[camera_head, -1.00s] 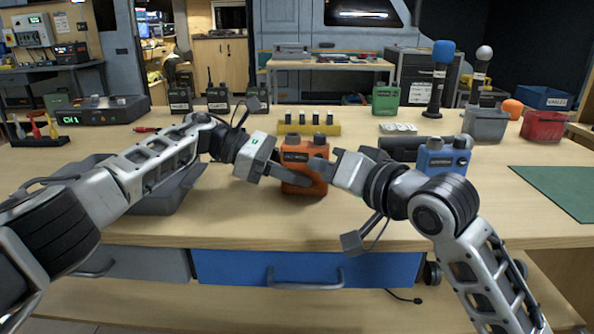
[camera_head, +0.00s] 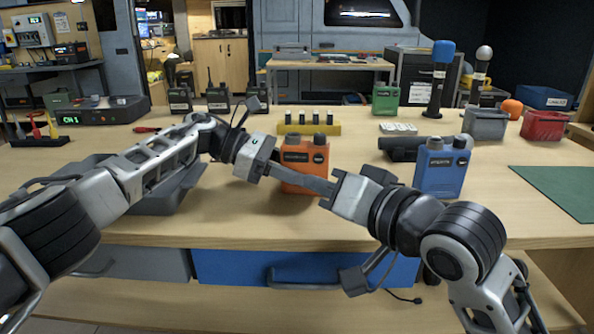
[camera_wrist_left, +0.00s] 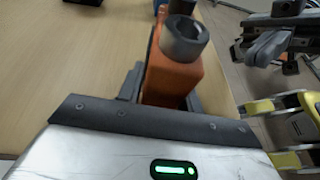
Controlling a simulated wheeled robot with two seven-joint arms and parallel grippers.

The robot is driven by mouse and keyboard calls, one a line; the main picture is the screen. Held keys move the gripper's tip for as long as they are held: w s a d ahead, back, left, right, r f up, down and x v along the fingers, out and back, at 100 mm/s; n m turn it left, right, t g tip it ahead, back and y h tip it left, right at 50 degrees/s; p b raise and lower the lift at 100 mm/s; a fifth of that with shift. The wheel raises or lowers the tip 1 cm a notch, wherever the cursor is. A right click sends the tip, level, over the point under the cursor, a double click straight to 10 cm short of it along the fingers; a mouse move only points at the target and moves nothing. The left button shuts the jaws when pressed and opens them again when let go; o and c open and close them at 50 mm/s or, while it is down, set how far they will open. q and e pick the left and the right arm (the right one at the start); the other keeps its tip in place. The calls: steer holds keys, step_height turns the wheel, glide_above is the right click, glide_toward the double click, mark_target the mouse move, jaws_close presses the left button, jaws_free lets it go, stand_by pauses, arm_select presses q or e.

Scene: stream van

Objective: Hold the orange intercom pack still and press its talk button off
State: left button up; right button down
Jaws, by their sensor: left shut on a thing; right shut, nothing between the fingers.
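The orange intercom pack (camera_head: 302,158) stands upright on the near part of the wooden table, with dark knobs on top and a dark label and a round dark spot on its front. My left gripper (camera_head: 284,172) is shut around its body from the left. The left wrist view shows the orange pack (camera_wrist_left: 172,78) between the fingers, a grey knob on top. My right gripper (camera_head: 322,187) is shut and empty, in front and to the right of the pack; the left wrist view shows it (camera_wrist_left: 262,48) apart from the pack. The talk button's state cannot be read.
A blue pack (camera_head: 440,170) stands to the right, a dark cylinder (camera_head: 400,149) behind it. A yellow block with several dark pegs (camera_head: 309,129) is behind the orange pack. A grey tray (camera_head: 170,200) lies under my left arm. The front middle of the table is clear.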

steer(key=shift+s, duration=0.35)
arm_select(q)
steer(key=o, duration=1.1)
